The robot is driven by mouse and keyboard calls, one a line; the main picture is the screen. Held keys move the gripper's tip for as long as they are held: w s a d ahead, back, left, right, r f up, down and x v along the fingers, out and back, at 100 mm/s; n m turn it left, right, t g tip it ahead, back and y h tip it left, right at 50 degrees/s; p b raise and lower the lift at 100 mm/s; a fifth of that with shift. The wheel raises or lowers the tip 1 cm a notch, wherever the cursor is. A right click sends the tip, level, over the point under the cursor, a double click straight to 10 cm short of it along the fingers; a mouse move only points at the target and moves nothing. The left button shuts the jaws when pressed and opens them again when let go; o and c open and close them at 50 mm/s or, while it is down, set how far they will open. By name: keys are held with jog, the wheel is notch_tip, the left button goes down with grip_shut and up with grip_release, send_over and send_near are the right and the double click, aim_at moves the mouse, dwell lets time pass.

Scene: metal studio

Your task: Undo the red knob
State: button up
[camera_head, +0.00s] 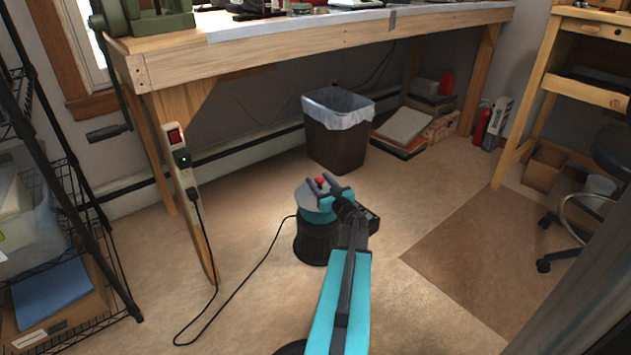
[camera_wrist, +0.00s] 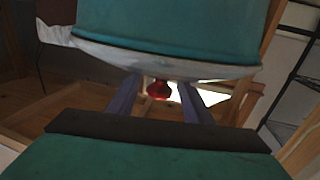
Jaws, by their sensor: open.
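The red knob (camera_head: 321,181) sits on the grey top of a squat round machine (camera_head: 313,236) with a teal upper part and a dark ribbed lower part, upright on the floor. My gripper (camera_head: 323,183) is at the machine's top, its two purple fingers open on either side of the knob. In the wrist view the knob (camera_wrist: 158,89) shows between the fingers of my gripper (camera_wrist: 158,84), with visible gaps on both sides. There the machine's teal body (camera_wrist: 165,30) and pale top rim fill the upper part. My arm hides the machine's right side.
A black cable (camera_head: 248,276) runs from the machine to a power strip (camera_head: 179,160) on the workbench (camera_head: 300,48) leg. A lined bin (camera_head: 337,140) stands behind the machine. A wire shelf (camera_head: 70,200) is at left.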

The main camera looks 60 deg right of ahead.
aim_at(318, 178)
jog(key=shift+b+x, duration=0.55)
jog(key=shift+x, duration=1.3)
jog(key=c, duration=1.1)
jog(key=shift+o, duration=0.2)
jog(key=shift+r+y+p, duration=0.15)
jog(key=shift+y+p, duration=0.15)
jog(key=shift+p, duration=0.45)
